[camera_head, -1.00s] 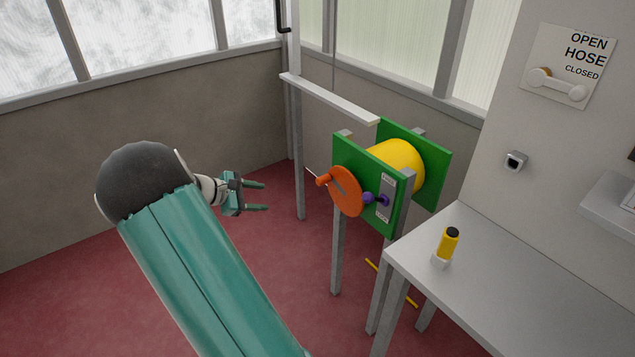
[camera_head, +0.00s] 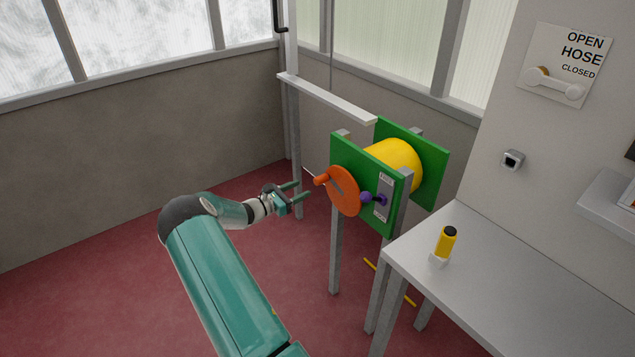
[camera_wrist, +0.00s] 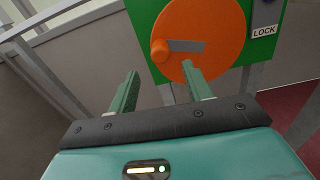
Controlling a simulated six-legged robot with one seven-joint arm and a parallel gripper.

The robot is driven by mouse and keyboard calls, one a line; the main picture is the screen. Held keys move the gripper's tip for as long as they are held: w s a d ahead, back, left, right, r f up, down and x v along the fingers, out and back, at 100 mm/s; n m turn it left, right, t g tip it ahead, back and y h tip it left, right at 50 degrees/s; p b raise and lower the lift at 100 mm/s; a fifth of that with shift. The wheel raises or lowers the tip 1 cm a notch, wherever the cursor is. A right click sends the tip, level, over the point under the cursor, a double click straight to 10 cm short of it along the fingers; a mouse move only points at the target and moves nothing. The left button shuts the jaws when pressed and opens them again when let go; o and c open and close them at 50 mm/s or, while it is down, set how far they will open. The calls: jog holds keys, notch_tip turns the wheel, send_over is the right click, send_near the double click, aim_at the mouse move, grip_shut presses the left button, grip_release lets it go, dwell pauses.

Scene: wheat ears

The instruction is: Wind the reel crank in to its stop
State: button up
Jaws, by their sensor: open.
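The reel has a yellow drum (camera_head: 396,162) between green side plates (camera_head: 428,150) on grey posts. Its orange crank disc (camera_head: 345,192) faces me, with an orange knob handle (camera_head: 320,180) at its left edge. In the wrist view the crank disc (camera_wrist: 215,35) is ahead and the handle (camera_wrist: 160,51) shows between and beyond my fingertips. A purple lever knob (camera_head: 367,198) sits by a FREE/LOCK plate (camera_head: 383,196), at neither end that I can make out. My gripper (camera_head: 297,191) is open and empty, just left of the handle and apart from it.
A grey table (camera_head: 500,270) with a yellow, black-topped item (camera_head: 446,243) in a white holder stands at the right. A white rail (camera_head: 325,98) runs behind the reel. A hose valve panel (camera_head: 562,65) is on the wall. The red floor at left is clear.

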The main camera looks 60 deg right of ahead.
aim_at(315, 182)
jog(key=x, duration=0.8)
jog(key=shift+s+d, duration=0.1)
jog(key=shift+d, duration=0.05)
jog(key=shift+c, duration=0.4)
grip_shut()
